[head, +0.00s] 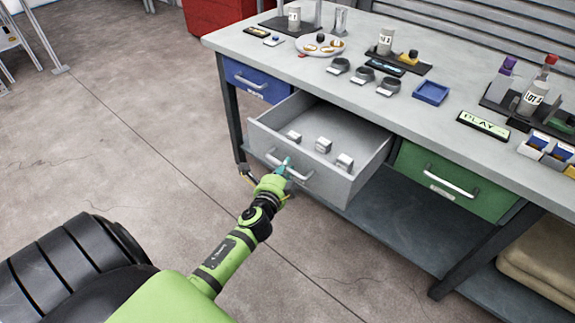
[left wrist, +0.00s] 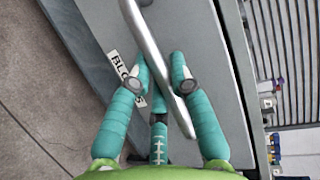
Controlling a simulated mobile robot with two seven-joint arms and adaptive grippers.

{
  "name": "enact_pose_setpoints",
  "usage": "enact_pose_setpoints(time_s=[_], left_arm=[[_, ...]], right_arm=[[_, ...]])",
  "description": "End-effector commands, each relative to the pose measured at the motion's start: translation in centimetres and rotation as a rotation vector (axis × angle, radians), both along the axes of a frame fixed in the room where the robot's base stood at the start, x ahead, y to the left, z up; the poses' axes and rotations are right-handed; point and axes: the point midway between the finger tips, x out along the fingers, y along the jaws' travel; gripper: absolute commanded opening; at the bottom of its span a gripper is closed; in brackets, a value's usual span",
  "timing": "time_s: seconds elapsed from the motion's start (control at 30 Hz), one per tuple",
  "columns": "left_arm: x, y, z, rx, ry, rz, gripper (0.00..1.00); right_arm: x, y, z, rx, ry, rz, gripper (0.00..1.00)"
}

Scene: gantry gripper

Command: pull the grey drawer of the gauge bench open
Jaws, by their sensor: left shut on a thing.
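The grey drawer (head: 263,147) of the gauge bench (head: 300,60) stands pulled out from under the bench top, between a blue and a green drawer. Several small metal blocks (head: 323,145) lie inside it. My left gripper (head: 285,168) is at the drawer's bar handle (head: 300,176) and shut on it. In the left wrist view the teal fingers (left wrist: 160,75) are around the handle (left wrist: 145,35), and a label (left wrist: 122,72) on the drawer front is partly hidden by a finger. My right gripper is not in view.
The blue drawer (head: 257,80) and green drawer (head: 455,181) are shut. The bench top holds gauges, trays, bottles and a sign (head: 484,124). A lower shelf (head: 410,225) runs below. Open floor (head: 130,120) lies left of the bench.

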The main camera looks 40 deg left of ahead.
Motion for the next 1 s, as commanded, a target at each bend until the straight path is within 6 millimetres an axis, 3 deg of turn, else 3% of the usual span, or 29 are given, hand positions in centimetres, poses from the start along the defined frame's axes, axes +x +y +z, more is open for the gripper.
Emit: enact_pose_setpoints(time_s=[0.53,0.57,0.6,0.63,1.0], left_arm=[[-0.4,0.0,0.1,0.001,-0.002,-0.002,0.0],[-0.4,0.0,0.1,0.001,-0.002,-0.002,0.25],[-0.4,0.0,0.1,0.001,-0.002,-0.002,0.41],[-0.4,0.0,0.1,0.001,-0.002,-0.002,0.46],[-0.7,-0.1,0.1,0.0,0.0,-0.001,0.46]], right_arm=[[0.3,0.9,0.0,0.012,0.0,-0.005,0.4],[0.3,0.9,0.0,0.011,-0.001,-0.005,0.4],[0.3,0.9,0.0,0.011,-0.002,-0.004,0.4],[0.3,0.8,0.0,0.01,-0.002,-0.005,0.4],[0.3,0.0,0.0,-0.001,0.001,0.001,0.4]])
